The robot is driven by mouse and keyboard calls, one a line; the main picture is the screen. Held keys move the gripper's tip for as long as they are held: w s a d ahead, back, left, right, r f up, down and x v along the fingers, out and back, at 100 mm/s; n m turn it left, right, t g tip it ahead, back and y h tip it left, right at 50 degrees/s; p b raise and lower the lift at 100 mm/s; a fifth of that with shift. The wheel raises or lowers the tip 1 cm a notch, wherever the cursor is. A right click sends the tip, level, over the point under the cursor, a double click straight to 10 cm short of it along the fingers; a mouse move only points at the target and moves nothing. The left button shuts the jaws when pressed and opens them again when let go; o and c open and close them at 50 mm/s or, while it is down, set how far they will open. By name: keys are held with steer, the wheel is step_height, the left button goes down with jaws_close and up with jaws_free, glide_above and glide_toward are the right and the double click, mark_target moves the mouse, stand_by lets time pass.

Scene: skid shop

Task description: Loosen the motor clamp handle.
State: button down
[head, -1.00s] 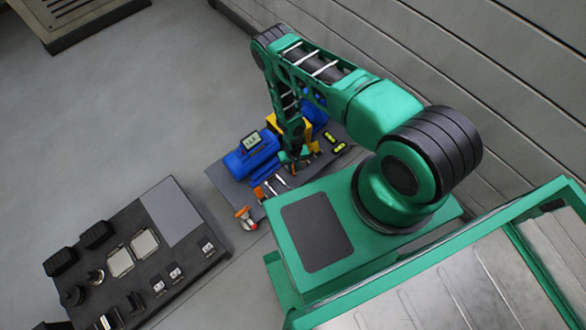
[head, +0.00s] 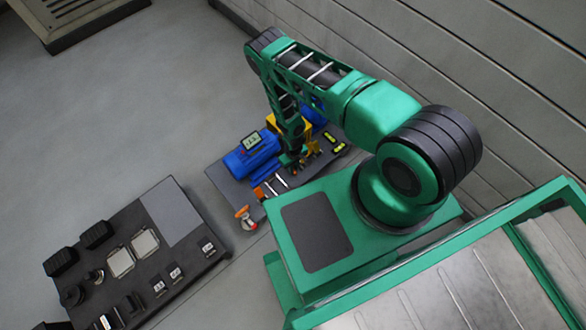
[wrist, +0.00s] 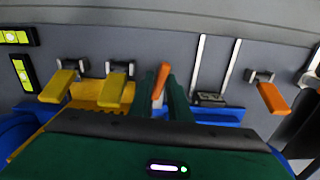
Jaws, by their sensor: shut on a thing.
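My gripper (wrist: 163,90) is shut on an orange clamp handle (wrist: 163,72), which stands up between its fingers in the wrist view. A second orange handle (wrist: 273,98) sits apart on the right. Two yellow handles (wrist: 57,87) (wrist: 113,90) sit on the left. In the head view the blue motor (head: 252,158) lies on a dark grey plate (head: 222,178), and my gripper (head: 290,160) is low beside it. The handle in my gripper is mostly hidden there by the arm.
Two yellow-green levels (wrist: 15,36) (wrist: 23,73) lie at the wrist view's left. Two pale rods (wrist: 198,65) (wrist: 232,66) stand between the orange handles. A gauge display (head: 251,141) sits on the motor.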

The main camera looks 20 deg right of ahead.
steer(key=shift+s, duration=0.35)
steer(key=shift+n, duration=1.4)
steer(key=c, duration=1.8)
jaws_free()
steer(key=shift+o, duration=1.1)
steer(key=shift+w, duration=0.2)
steer(key=shift+w+r, duration=0.15)
steer(key=shift+r, duration=3.35)
